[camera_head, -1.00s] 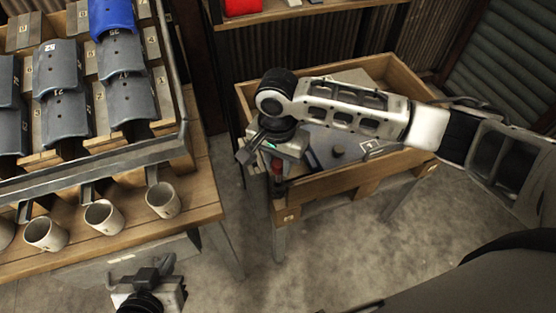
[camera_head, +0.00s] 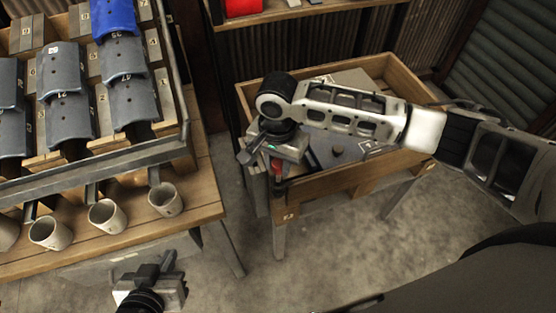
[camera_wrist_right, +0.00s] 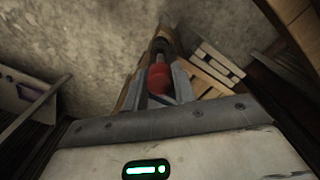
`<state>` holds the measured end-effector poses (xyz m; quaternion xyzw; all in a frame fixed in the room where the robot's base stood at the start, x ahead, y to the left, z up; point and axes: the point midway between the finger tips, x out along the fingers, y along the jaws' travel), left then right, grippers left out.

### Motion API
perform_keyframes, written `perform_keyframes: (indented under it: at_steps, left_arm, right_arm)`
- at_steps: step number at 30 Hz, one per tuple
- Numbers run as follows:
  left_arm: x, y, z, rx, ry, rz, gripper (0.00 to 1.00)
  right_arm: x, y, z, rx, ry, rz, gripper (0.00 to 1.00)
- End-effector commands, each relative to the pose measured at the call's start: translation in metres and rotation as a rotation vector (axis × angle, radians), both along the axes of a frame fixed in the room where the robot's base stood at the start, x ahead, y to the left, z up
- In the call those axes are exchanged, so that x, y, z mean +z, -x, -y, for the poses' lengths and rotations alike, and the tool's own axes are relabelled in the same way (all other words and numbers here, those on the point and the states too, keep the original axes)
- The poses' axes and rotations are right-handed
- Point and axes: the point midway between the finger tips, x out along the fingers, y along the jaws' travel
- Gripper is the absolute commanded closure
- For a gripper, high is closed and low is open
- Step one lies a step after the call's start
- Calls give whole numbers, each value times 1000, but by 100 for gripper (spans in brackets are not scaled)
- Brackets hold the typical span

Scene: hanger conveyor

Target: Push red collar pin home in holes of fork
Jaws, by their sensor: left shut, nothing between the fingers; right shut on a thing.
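The red collar pin (camera_head: 277,167) shows as a small red piece just below my right gripper (camera_head: 272,168) in the head view, at the near left corner of the wooden box. In the right wrist view the red collar (camera_wrist_right: 158,78) sits between the fingers of my right gripper (camera_wrist_right: 162,92), which is shut on the pin. A dark shaft part extends beyond the collar. The fork and its holes cannot be made out clearly. My left gripper (camera_head: 160,268) is shut and empty at the bottom left, in front of the bench.
The wooden box (camera_head: 350,182) on legs holds grey plates and a dark round knob (camera_head: 337,150). A bench at left carries a rack of grey curved pieces (camera_head: 62,72), a blue one (camera_head: 112,17) and several cups (camera_head: 166,199). Bare floor lies between bench and box.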

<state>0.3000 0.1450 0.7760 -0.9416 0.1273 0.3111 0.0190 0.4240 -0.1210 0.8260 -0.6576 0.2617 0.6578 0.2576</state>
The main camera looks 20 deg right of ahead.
Motion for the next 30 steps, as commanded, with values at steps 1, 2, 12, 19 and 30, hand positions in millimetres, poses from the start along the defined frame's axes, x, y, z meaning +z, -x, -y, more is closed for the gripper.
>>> perform_keyframes:
  at_steps: [1,2,12,19,30]
  left_arm:
    - [0,0,0,1,2,0,100]
    - [0,0,0,2,2,-1,100]
    - [3,1,1,2,3,-2,100]
    - [5,1,0,2,2,-3,100]
    - [6,1,-1,-3,-5,-2,100]
  right_arm:
    - [0,0,0,0,0,0,93]
    - [0,0,0,0,0,0,93]
    - [-4,0,0,0,0,0,93]
    - [-7,0,0,1,-1,-1,93]
    - [-10,0,0,1,-1,1,93]
